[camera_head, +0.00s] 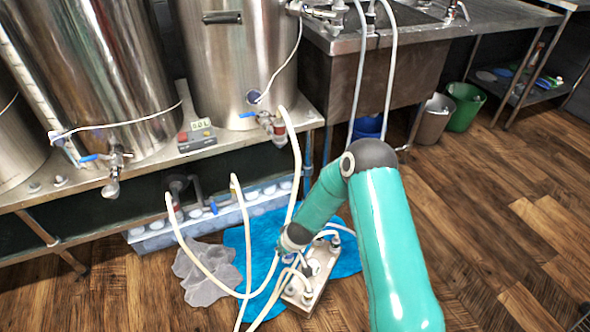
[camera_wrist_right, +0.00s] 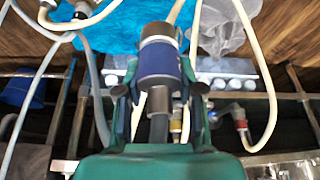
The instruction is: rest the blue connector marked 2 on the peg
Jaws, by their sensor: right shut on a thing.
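My right gripper (camera_wrist_right: 158,85) is shut on a blue connector (camera_wrist_right: 160,63) with a grey end, in the middle of the right wrist view. No number can be read on it. In the head view my right gripper (camera_head: 292,240) is low, beside a metal plate unit (camera_head: 318,272) with several upright fittings and hoses. The held connector is too small and covered to make out there. I cannot identify the peg in either view. My left gripper is not in view.
A blue cloth (camera_head: 347,262) and a grey cloth (camera_head: 205,272) lie on the wooden floor. Pale hoses (camera_head: 297,165) loop down from the steel tanks (camera_head: 235,60). Open floor is at the right.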

